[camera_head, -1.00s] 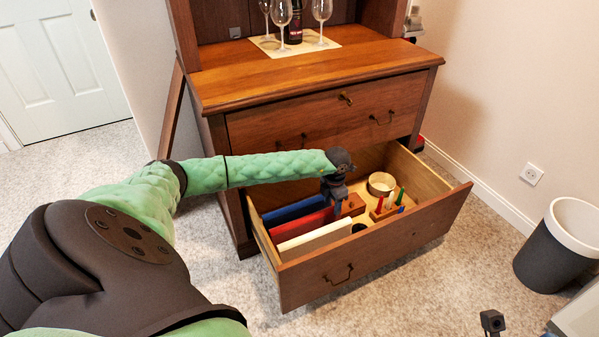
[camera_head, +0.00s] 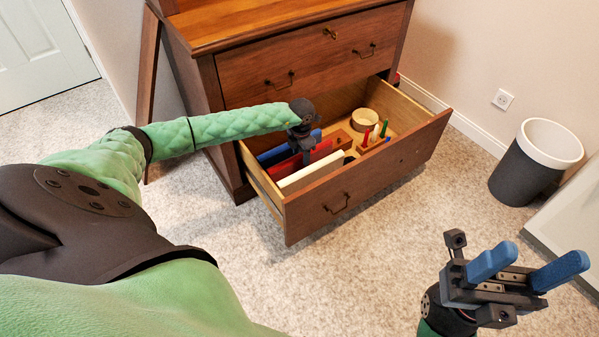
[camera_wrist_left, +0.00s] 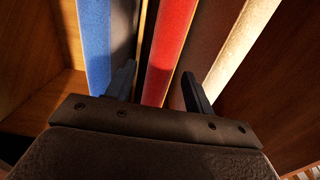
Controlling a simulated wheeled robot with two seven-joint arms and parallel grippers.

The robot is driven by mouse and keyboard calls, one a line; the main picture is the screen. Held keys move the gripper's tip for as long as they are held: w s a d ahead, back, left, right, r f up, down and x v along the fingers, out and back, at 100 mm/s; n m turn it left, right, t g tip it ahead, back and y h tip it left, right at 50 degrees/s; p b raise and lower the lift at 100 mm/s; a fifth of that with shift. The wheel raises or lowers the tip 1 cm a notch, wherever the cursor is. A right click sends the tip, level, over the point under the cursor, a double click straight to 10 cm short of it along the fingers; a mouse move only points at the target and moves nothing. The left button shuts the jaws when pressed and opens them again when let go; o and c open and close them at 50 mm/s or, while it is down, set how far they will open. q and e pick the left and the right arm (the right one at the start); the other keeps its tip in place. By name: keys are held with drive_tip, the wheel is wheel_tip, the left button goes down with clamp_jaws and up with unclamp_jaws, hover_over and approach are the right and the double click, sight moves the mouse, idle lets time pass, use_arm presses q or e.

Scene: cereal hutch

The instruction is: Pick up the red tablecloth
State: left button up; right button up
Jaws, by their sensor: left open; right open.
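The red tablecloth (camera_head: 297,163) stands as a folded slab in the open drawer, between a blue cloth (camera_head: 283,150) and a white cloth (camera_head: 312,170). In the left wrist view the red tablecloth (camera_wrist_left: 168,50) runs between the two fingers of my left gripper (camera_wrist_left: 158,85). The fingers are open, one on each side of it, with a gap beside the red cloth. In the head view my left gripper (camera_head: 303,148) points down into the drawer and hides part of the red cloth. My right gripper (camera_head: 528,268) is open and empty at the lower right, away from the drawer.
The open drawer (camera_head: 365,175) also holds a round container (camera_head: 364,119) and a wooden holder with red and green sticks. Its front panel and side walls stand around my left gripper. A grey bin (camera_head: 535,160) stands at the right. Carpet is clear before the drawer.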

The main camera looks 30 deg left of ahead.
sight(301, 162)
use_arm(q)
drive_tip(key=shift+a+f+b, duration=0.1)
drive_tip(key=shift+f+b, duration=0.6)
drive_tip(key=shift+f, duration=1.7)
clamp_jaws()
